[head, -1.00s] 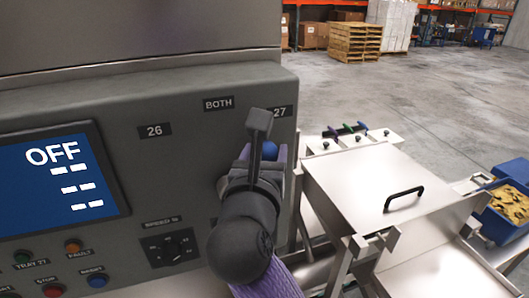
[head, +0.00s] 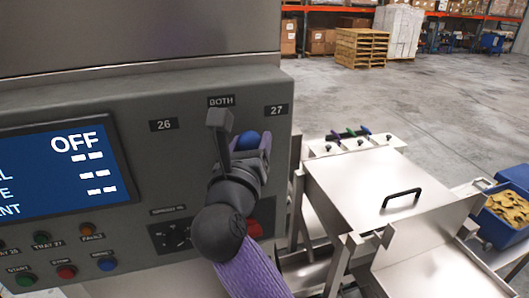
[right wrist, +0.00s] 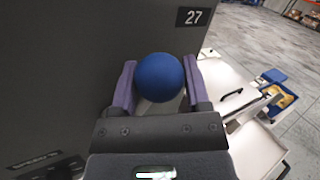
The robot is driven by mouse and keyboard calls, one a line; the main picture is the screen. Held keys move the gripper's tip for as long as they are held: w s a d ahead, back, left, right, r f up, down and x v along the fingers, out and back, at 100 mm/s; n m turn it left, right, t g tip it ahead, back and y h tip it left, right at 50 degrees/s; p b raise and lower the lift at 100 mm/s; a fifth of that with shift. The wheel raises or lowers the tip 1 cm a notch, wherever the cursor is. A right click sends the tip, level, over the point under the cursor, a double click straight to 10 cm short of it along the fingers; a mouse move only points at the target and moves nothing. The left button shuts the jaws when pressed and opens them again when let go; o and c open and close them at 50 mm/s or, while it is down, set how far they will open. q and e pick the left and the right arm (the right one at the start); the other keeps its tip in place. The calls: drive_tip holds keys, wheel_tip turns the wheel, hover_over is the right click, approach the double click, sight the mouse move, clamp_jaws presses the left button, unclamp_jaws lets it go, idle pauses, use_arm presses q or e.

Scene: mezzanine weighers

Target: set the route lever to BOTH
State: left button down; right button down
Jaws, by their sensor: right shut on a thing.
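The route lever's blue ball knob (head: 248,140) stands out from the grey panel, below and between the BOTH label (head: 221,101) and the 27 label (head: 276,110). The 26 label (head: 163,125) is further left. My right gripper (head: 250,149) is shut on the lever, with its purple fingers on either side of the knob. In the right wrist view the knob (right wrist: 160,77) sits between the fingers, with a pale piece of shaft below it. The lever's pivot is hidden behind my gripper. My left gripper is not in view.
The panel has a blue screen (head: 65,165) reading OFF, a speed dial (head: 174,236) and several coloured buttons below. A steel cover with a black handle (head: 402,197) stands at right, beside a blue crate (head: 508,220). Open floor lies beyond.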

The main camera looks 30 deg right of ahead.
sight(235, 123)
drive_tip(key=shift+w+a+r+n+t+p, duration=0.1)
drive_tip(key=shift+w+a+n+t+p, duration=0.2)
drive_tip(key=shift+a+n, duration=0.35)
drive_tip(key=shift+s+a+r+n+t+p, duration=0.15)
drive_tip(key=shift+a+n+t, duration=0.25)
drive_tip(key=shift+n, duration=0.5)
drive_tip(key=shift+w+a+r+n+t+p, duration=0.1)
drive_tip(key=shift+w+a+n+t, duration=0.2)
drive_tip(key=shift+a+n, duration=0.35)
drive_tip(key=shift+d, duration=0.1)
drive_tip(key=shift+c, duration=0.3)
unclamp_jaws()
